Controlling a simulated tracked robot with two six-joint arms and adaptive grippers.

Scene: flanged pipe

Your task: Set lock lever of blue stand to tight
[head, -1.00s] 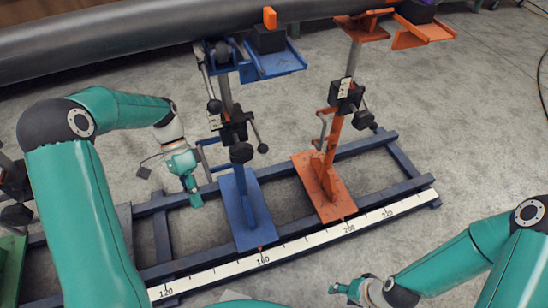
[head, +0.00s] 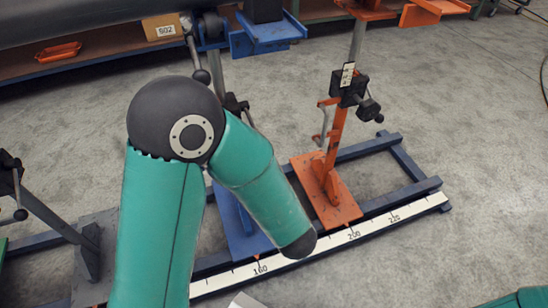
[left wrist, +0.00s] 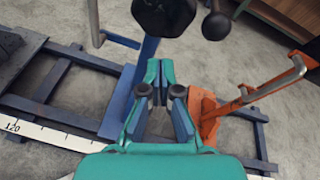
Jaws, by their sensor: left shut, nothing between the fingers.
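The blue stand (head: 262,36) is left of the orange stand in the head view. My left arm hides its clamp and most of its post; its base (head: 236,222) shows below. A short bit of a lever rod (head: 249,118) shows beside the black clamp block. In the left wrist view, a black knob (left wrist: 165,16) and a dark ball-ended lever (left wrist: 216,25) are at the top. My left gripper (left wrist: 161,72) is shut and empty, in front of the blue post and below the knob. The left gripper is hidden in the head view. My right gripper is out of view.
The orange stand (head: 332,185) is close on the right, with its crank handle (left wrist: 275,84) near my left gripper in the wrist view. A large grey pipe (head: 75,18) runs above. The rail frame with a white ruler (head: 340,240) is below.

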